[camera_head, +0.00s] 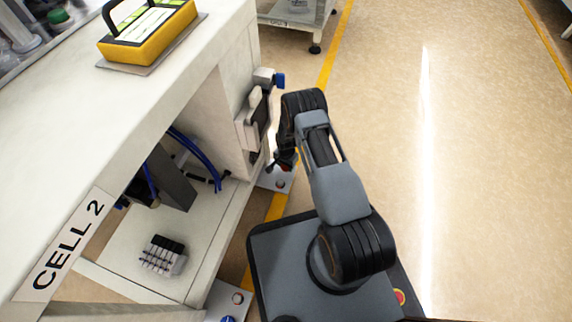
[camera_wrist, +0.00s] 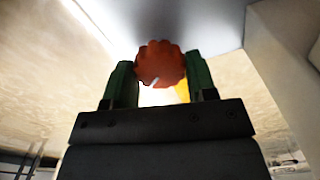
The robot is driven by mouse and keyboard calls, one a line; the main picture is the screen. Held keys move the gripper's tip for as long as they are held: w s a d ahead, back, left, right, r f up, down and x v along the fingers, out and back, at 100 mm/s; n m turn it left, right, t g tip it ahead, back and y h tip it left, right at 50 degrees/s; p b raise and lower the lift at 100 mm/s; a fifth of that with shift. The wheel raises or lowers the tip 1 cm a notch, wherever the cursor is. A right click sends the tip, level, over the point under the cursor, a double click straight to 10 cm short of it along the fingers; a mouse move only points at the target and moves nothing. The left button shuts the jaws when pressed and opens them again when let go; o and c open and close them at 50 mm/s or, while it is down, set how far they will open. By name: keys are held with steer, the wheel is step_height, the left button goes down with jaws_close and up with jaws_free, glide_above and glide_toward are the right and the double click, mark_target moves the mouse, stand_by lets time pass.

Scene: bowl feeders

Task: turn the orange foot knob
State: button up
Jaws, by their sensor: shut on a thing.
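The orange foot knob (camera_wrist: 160,63) is a scalloped disc with a pale mark on its face, in the upper middle of the wrist view. My gripper (camera_wrist: 160,82) has its two green fingers on either side of the knob, shut on it. In the head view my gripper (camera_head: 283,162) is low beside the bench's right side, near a foot plate on the floor. The knob cannot be made out clearly there, as my arm and gripper partly cover it.
The white bench (camera_head: 160,110) labelled CELL 2 stands to the left, with a yellow-cased device (camera_head: 150,32) on top. A valve block (camera_head: 257,120) juts from its side close to my arm. Blue hoses (camera_head: 195,155) lie inside. Open floor (camera_head: 480,170) lies to the right.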

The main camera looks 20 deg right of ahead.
steer(key=shift+a, duration=0.1)
steer(key=o, duration=0.7)
steer(key=shift+c, duration=0.2)
steer(key=shift+o, duration=1.3)
steer(key=shift+r, duration=0.1)
step_height(320, 180, up, 12)
steer(key=p, duration=0.5)
